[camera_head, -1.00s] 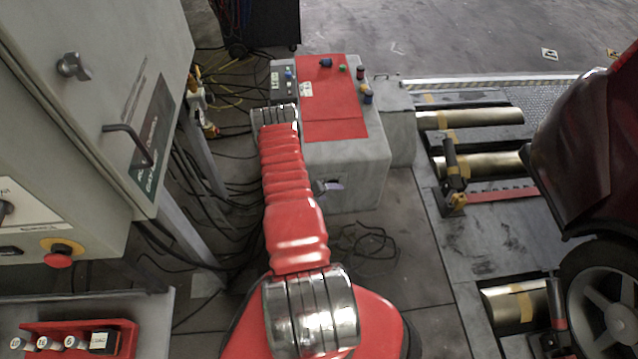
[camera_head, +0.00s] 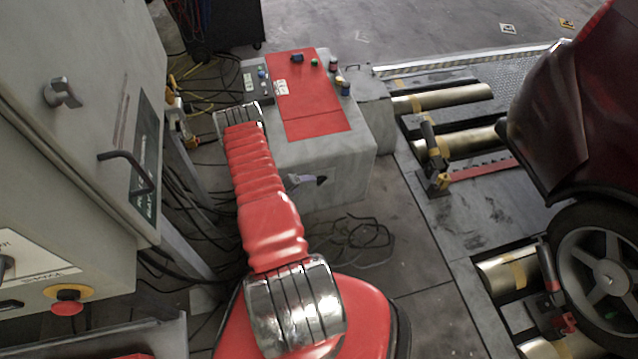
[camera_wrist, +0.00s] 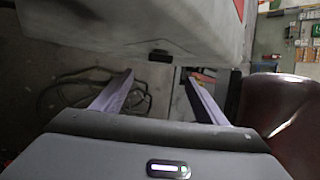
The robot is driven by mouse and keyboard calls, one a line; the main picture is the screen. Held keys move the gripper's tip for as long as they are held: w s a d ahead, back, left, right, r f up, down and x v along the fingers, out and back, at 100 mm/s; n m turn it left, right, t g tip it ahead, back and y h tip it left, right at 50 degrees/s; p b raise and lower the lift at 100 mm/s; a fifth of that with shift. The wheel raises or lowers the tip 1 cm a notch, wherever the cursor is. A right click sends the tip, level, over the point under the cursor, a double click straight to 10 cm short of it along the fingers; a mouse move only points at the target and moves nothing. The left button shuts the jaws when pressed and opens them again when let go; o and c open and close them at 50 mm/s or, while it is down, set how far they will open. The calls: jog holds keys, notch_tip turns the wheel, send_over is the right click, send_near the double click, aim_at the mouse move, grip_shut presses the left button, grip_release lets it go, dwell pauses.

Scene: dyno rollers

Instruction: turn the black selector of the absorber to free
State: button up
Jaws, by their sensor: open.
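The absorber (camera_head: 350,150) is a grey box with a red top panel, in the middle of the head view. Its black selector (camera_head: 321,181) is a small dark piece on the near face, low down. In the wrist view the selector (camera_wrist: 160,56) shows as a dark block at the lower edge of the absorber's pale side (camera_wrist: 110,30). My gripper (camera_wrist: 159,76) is open and empty, with the selector between and just beyond its fingertips. In the head view my gripper (camera_head: 303,180) shows just left of the selector. I cannot read any selector marking.
A grey cabinet (camera_head: 75,120) with handles and a red stop button (camera_head: 67,303) stands on the left. Loose cables (camera_head: 365,240) lie on the floor before the absorber. Rollers (camera_head: 450,145) and a red car (camera_head: 560,110) with its wheel (camera_head: 600,275) are on the right.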

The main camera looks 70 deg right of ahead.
aim_at(321, 182)
jog(key=shift+x, duration=6.7)
jog(key=c, duration=1)
jog(key=shift+c, duration=0.2)
jog(key=shift+w+f, duration=0.1)
jog(key=shift+f, duration=0.05)
jog(key=shift+w+a+f+n+g+h, duration=0.1)
jog(key=shift+n+g+h, duration=0.2)
jog(key=shift+g+h, duration=0.5)
jog(key=shift+a+g, duration=0.1)
jog(key=shift+g, duration=0.2)
jog(key=o, duration=1)
